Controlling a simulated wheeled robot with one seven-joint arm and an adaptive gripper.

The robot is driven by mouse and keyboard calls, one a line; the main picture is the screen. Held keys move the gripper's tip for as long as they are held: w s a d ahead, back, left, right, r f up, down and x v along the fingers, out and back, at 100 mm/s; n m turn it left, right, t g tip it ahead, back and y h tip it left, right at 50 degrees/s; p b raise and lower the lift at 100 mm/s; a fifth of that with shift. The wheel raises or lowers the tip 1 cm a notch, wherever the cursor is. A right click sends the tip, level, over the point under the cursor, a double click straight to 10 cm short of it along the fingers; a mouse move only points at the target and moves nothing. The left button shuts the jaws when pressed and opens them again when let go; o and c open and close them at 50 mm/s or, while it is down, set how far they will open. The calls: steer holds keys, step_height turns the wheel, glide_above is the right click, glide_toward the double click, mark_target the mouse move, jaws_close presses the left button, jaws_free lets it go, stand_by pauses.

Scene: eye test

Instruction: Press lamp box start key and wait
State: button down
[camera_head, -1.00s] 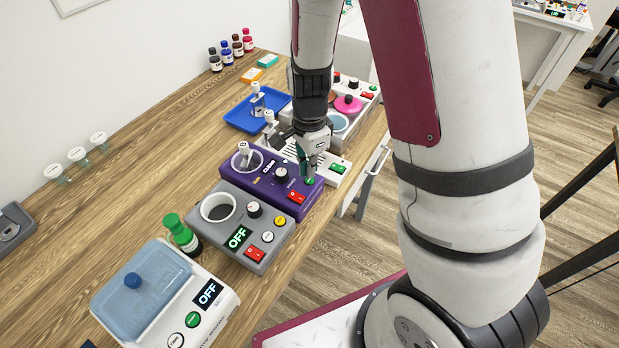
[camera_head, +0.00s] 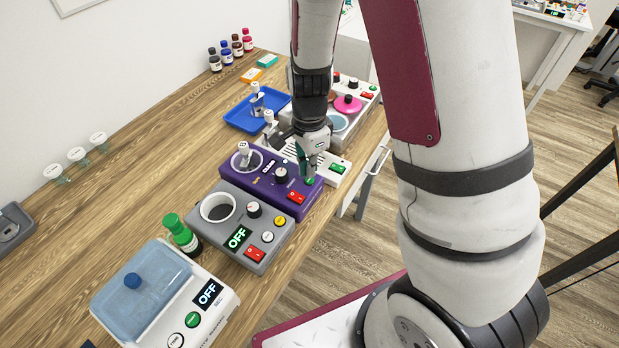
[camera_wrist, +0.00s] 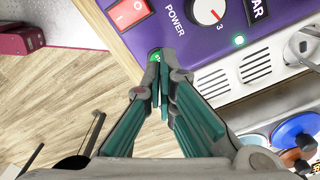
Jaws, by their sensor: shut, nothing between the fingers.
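A purple box (camera_head: 258,187) stands near the front edge of the bench, with a round well, a knob, a red switch (camera_head: 297,197) and a green key (camera_head: 310,181). I cannot read a lamp box label on it. My gripper (camera_head: 308,175) is shut and empty, pointing down at the green key. In the wrist view the fingertips (camera_wrist: 163,62) are at the green key (camera_wrist: 154,54) and partly hide it. Whether they touch or press it I cannot tell. A small green light (camera_wrist: 238,40) glows on the purple box, near the knob (camera_wrist: 208,11).
A white slotted device (camera_head: 335,180) adjoins the purple box. A blue tray (camera_head: 237,120) is behind. Bench at left is mostly clear.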

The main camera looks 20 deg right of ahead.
steer(key=shift+f+b, duration=0.45)
steer(key=shift+f, duration=0.6)
stand_by(0.6)
steer(key=shift+r, duration=0.1)
steer(key=shift+r+p, duration=1.7)
steer(key=shift+r, duration=1.05)
steer(key=shift+r+p, duration=0.55)
steer(key=shift+r, duration=0.6)
steer(key=s+a+r+n+t+y+b, duration=0.1)
steer(key=s+r+n, duration=0.25)
steer(key=r, duration=0.55)
steer(key=s+r+n+t, duration=0.25)
steer(key=r+n, duration=0.25)
steer(key=r, duration=0.3)
steer(key=s+r+n+t, duration=0.1)
steer(key=s+r+n, duration=0.2)
steer(key=s, duration=0.3)
steer(key=s+d+r+n+t+h+b, duration=0.1)
steer(key=s+r+n, duration=0.3)
steer(key=s+n, duration=0.1)
steer(key=shift+s+r, duration=0.25)
steer(key=shift+s, duration=0.3)
